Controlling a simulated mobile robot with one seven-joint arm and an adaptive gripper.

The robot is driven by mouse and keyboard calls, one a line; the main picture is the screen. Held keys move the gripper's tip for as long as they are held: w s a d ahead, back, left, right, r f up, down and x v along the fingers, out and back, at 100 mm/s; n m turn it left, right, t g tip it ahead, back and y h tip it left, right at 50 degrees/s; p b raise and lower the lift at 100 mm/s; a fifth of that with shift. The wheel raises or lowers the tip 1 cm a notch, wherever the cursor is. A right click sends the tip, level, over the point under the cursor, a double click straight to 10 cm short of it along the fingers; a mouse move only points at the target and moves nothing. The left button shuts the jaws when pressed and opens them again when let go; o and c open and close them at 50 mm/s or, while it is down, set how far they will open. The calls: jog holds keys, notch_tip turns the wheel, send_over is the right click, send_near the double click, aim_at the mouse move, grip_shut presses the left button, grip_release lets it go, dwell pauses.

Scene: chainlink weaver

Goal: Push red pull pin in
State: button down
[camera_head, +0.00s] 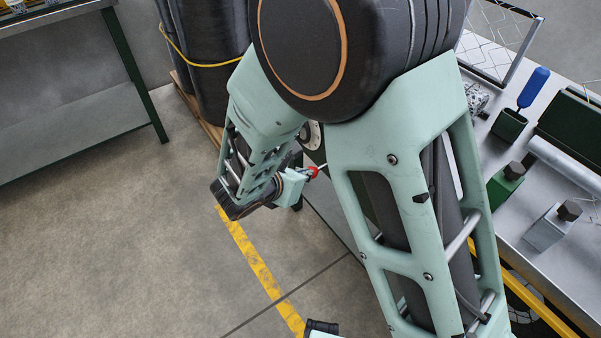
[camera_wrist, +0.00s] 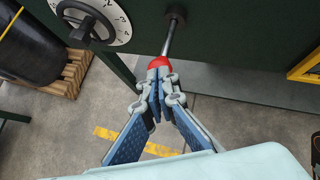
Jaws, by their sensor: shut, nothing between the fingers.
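The red pull pin (camera_wrist: 160,62) is a red knob on a metal rod that comes out of a dark green panel (camera_wrist: 225,30) in the wrist view. Its rod is visible between the knob and the panel, so the pin stands out from it. My gripper (camera_wrist: 158,82) is shut, with its fingertips right at the near end of the red knob; I cannot tell for sure whether they touch. In the head view the red knob (camera_head: 313,172) shows small beside my gripper (camera_head: 303,175), with my arm hiding most of the panel.
A white numbered dial (camera_wrist: 95,22) with a dark knob sits left of the pin on the panel. Black rolls (camera_head: 205,50) stand on a wooden pallet behind. Open floor lies at left.

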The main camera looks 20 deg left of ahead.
aim_at(322, 166)
dwell(0.3)
jog(key=w+d+b, duration=0.1)
jog(key=w+d, duration=0.2)
jog(key=w, duration=0.1)
jog(key=shift+d+b, duration=0.3)
jog(key=shift+b, duration=0.1)
jog(key=shift+r, duration=0.15)
